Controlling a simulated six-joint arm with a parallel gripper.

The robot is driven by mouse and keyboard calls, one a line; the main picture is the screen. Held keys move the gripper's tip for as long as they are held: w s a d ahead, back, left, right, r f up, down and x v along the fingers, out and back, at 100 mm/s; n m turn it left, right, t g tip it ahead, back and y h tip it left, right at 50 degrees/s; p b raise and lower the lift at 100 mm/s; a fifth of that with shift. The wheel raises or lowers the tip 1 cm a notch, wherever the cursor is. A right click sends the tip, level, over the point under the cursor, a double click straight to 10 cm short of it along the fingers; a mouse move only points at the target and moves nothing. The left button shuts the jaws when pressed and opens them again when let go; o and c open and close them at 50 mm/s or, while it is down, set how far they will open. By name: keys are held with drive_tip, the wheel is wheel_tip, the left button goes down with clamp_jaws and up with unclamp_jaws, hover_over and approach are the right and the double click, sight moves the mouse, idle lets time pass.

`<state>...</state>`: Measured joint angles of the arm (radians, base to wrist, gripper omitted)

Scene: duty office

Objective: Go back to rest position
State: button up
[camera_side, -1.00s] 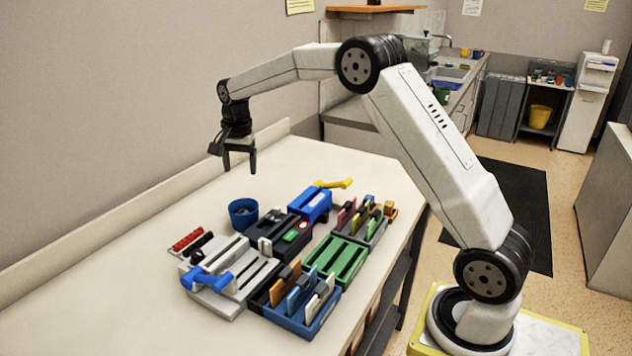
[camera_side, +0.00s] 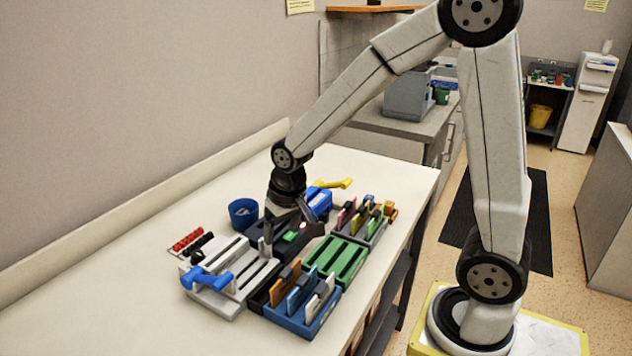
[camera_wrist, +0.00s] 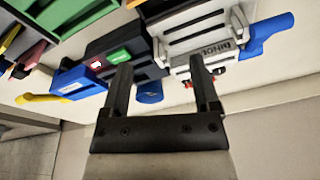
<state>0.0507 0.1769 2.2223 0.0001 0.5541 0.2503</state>
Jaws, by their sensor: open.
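My gripper (camera_side: 287,232) is at the black slotted block (camera_side: 255,232) in the middle of the group of blocks on the table. In the wrist view my gripper (camera_wrist: 163,70) has its two fingers apart with nothing held between them. The black block (camera_wrist: 143,67), with its green and red markings, lies behind the left finger, and the grey block (camera_wrist: 190,40) with a blue handle lies behind the right one. I cannot tell whether the fingers touch the black block.
A blue cup (camera_side: 243,212), a blue block with a yellow handle (camera_side: 332,184), a green slotted block (camera_side: 336,258) and a blue card holder (camera_side: 305,318) crowd around my gripper. The left side of the table (camera_side: 90,290) is clear.

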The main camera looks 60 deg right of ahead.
drive_tip(key=s+f+n, duration=0.1)
drive_tip(key=s, duration=0.2)
drive_tip(key=s+a+n, duration=0.1)
drive_tip(key=s, duration=0.2)
drive_tip(key=s+a+f+n, duration=0.1)
drive_tip(key=s, duration=0.2)
drive_tip(key=shift+f, duration=0.3)
